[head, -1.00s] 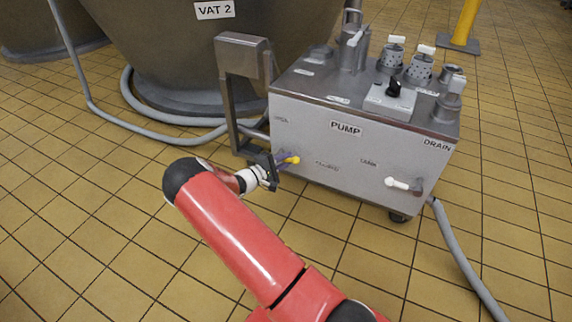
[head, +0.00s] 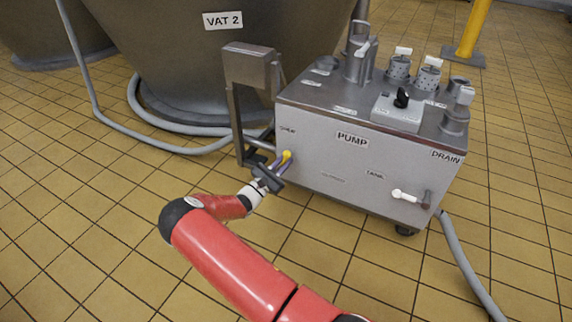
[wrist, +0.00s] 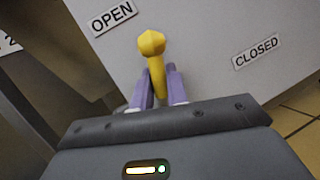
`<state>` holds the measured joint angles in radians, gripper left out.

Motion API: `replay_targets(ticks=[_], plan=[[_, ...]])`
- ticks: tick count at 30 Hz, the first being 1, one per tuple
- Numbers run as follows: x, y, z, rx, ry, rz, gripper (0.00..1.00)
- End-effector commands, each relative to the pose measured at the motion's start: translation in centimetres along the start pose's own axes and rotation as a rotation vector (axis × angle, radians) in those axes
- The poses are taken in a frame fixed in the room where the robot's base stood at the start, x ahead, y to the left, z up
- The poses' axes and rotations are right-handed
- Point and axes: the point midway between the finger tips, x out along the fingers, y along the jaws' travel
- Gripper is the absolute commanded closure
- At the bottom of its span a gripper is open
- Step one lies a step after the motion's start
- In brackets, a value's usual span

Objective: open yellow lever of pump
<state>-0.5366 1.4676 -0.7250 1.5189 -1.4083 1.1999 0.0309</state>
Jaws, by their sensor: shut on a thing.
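The yellow lever (head: 286,156) is on the front face of the grey metal pump (head: 330,160), near its left edge. In the wrist view the lever (wrist: 152,43) has a faceted yellow head, and its shaft runs down between my purple fingers. My gripper (head: 277,168) is shut on the shaft. The OPEN label (wrist: 112,16) is to the upper left of the lever and the CLOSED label (wrist: 258,51) is to the right. The lower end of the shaft is hidden by my gripper.
A grey post with a box head (head: 250,65) stands just left of the pump. VAT 2 (head: 215,60) and a grey hose (head: 130,130) are behind. A white-handled lever (head: 405,195) is at the pump's lower right.

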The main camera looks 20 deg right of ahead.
Motion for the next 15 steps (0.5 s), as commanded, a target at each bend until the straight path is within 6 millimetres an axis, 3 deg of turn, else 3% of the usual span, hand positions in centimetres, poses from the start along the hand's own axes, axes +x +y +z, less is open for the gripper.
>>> replay_targets(ticks=[15], plan=[[-0.4,1.2,-0.1,-0.245,-0.050,0.105,1.00]])
